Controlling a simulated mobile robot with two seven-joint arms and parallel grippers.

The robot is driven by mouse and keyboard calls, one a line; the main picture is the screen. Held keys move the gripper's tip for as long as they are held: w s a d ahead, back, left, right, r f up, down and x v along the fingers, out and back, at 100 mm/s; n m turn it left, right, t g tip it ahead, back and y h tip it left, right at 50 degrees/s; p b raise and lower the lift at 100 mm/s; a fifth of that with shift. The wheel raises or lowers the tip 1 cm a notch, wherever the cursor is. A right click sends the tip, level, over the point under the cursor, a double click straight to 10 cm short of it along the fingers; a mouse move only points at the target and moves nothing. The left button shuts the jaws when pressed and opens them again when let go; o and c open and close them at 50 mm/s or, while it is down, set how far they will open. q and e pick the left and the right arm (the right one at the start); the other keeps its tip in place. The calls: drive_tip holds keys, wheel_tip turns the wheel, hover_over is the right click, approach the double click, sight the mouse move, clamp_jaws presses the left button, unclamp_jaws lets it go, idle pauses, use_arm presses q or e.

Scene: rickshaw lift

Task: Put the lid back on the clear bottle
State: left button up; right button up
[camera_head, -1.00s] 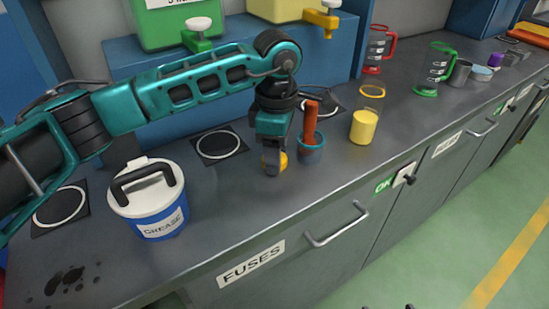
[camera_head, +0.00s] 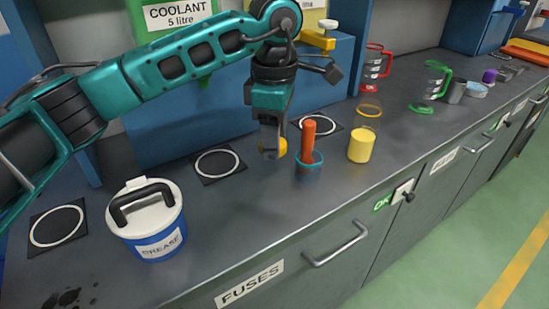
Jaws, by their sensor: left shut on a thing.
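My left gripper (camera_head: 270,154) points down over the bench, shut on a small yellow lid (camera_head: 281,148) that shows at the right side of its fingers. The clear bottle (camera_head: 362,140) stands upright to the right, with yellow contents in its lower part and an open yellow rim at its top. A teal cup (camera_head: 308,168) with an orange-red rod standing in it is between my gripper and the bottle. The gripper and lid are apart from the bottle, left of it. My right gripper is not in view.
A blue grease tub (camera_head: 156,232) with a white lid stands at the left. Green (camera_head: 430,88) and red (camera_head: 374,70) handled jugs stand beyond the bottle. A blue shelf (camera_head: 190,118) with coolant containers backs the bench. The bench front between tub and cup is clear.

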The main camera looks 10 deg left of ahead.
use_arm(q)
wheel_tip(320, 180, up, 12)
drive_tip(key=shift+p, duration=0.35)
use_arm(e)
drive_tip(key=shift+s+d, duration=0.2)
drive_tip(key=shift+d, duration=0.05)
use_arm(q)
drive_tip(key=shift+f, duration=0.15)
